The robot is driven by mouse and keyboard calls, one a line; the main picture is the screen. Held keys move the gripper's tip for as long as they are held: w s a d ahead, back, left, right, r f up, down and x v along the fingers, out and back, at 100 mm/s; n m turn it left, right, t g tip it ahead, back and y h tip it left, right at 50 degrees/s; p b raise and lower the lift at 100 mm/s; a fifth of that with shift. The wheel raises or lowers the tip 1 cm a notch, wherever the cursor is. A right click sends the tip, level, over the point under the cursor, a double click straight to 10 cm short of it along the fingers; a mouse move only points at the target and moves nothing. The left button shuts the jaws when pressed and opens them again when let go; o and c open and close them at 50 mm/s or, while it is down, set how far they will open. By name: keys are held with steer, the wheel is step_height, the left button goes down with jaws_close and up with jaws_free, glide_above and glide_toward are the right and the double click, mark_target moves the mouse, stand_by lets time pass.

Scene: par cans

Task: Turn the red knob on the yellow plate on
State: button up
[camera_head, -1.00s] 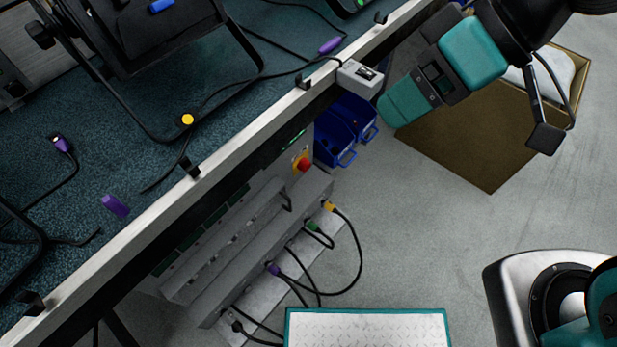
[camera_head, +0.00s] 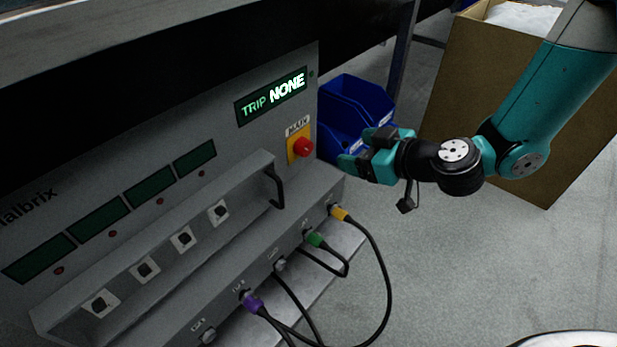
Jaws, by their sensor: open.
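The red knob (camera_head: 303,147) sits on a yellow plate (camera_head: 291,157) under a "MAIN" label, at the right end of a grey panel (camera_head: 240,149). A lit display above it (camera_head: 271,97) reads "TRIP NONE". My gripper (camera_head: 346,151) is teal and black and comes in from the right. It is open and empty, with its fingertips pointing left toward the knob. It looks close to the knob and apart from it in the picture; the exact depth gap is hard to tell.
Blue bins (camera_head: 352,105) stand just behind my gripper. A cardboard box (camera_head: 470,85) is at the right. A grey guard rail (camera_head: 165,240) with a black handle runs below the panel's dark displays. Cables, including a yellow plug (camera_head: 340,213), hang from sockets below.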

step_height(320, 180, down, 4)
steer(key=f+b, duration=0.1)
steer(key=b, duration=0.4)
glide_toward(308, 149)
steer(key=shift+t+h, duration=0.3)
steer(key=shift+t, duration=0.1)
steer(key=x, duration=0.8)
steer(key=shift+s+a+f, duration=0.15)
steer(key=shift+a+f, duration=0.2)
steer(key=shift+f, duration=0.05)
steer(key=shift+w+a+f, duration=0.1)
steer(key=shift+w+a, duration=0.35)
steer(key=c, duration=0.9)
